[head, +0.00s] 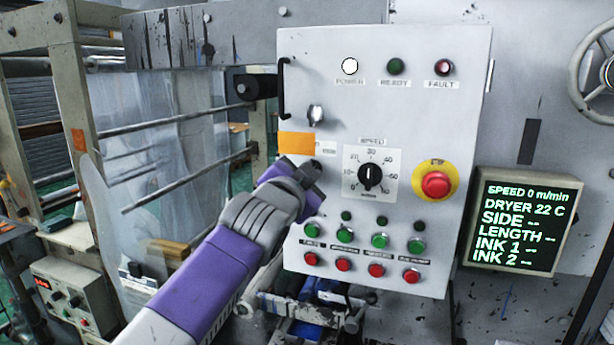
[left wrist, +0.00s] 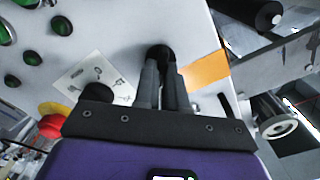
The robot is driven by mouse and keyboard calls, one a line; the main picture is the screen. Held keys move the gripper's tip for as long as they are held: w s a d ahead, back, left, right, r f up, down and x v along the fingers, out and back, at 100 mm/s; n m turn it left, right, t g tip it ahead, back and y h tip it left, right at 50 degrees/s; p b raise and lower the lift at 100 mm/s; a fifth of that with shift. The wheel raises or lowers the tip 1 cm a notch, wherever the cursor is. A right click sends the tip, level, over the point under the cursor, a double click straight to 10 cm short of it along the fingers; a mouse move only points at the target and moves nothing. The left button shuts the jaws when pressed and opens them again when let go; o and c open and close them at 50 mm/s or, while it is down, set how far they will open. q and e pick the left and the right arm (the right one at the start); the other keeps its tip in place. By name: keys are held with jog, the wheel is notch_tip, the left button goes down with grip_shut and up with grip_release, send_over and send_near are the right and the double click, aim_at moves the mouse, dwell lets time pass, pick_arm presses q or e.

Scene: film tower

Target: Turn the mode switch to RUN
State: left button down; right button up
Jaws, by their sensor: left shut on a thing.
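The control panel (head: 300,230) is a light grey box in front of me. A small black knob, which I take for the mode switch (left wrist: 158,50), is below the orange tag (head: 297,143), left of the speed dial. My left gripper (head: 314,172) reaches it from the lower left and hides most of it in the head view. In the left wrist view the gripper (left wrist: 163,68) has its two fingers close together around the knob. The switch's lettering is too covered or small to read, so its position cannot be told. My right gripper is not in view.
The speed dial (head: 370,175) and the red emergency button (head: 436,185) on its yellow ring are right of the gripper. A silver key switch (head: 316,114) is above. Several green and red buttons are below. The POWER lamp (head: 349,66) is lit white. A screen (head: 517,222) reads SPEED 0.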

pick_arm(q)
jog(key=shift+m, duration=0.4)
jog(key=c, duration=1.2)
grip_release()
jog(key=shift+s, duration=0.1)
jog(key=b+v, duration=0.4)
jog(key=v, duration=0.3)
jog(key=shift+s+b, duration=0.2)
jog(key=shift+b, duration=0.1)
